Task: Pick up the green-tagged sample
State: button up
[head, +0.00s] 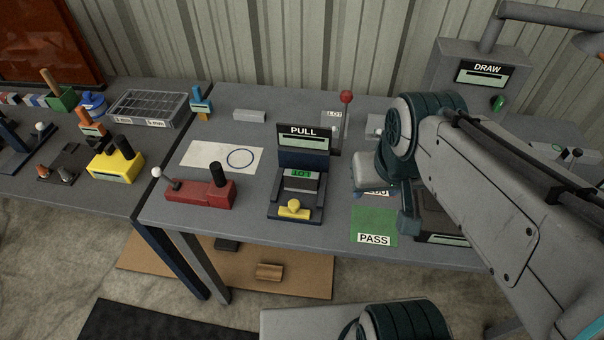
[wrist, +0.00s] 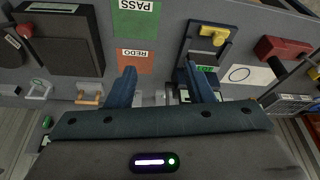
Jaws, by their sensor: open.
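My gripper (wrist: 160,72) is open, its two blue fingers spread apart with nothing gripped visible between them. It hangs over the table between the orange REDO card (wrist: 135,58) and the PULL station (wrist: 208,40). Small grey pieces (wrist: 152,97) show between the fingers, partly hidden by the gripper body. My arm hides part of the table on the right there.
The green PASS card (head: 374,226) lies at the front edge. A red block with levers (head: 200,193) and a white card with a circle (head: 222,157) are left of the PULL station. The DRAW box (head: 482,74) stands at the back right. A clear tray (head: 147,107) is farther left.

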jog(key=w+a+m+g+b, duration=0.2)
jog(key=w+a+m, duration=0.1)
jog(key=w+m, duration=0.35)
jog(key=m+g+h+b, duration=0.3)
jog(key=m+b, duration=0.1)
jog(key=m, duration=1)
send_near(301, 173)
jog(key=x, duration=0.6)
jog(key=shift+s+a+f+p, duration=0.15)
jog(key=shift+s+f+p, duration=0.05)
jog(key=shift+p, duration=0.1)
jog(key=x, duration=0.2)
jog(key=p+x, duration=0.1)
jog(key=x, duration=0.1)
jog(key=shift+w+d+f, duration=0.15)
jog(key=shift+d+f, duration=0.2)
jog(key=shift+f, duration=0.35)
jog(key=shift+f, duration=0.2)
grip_shut()
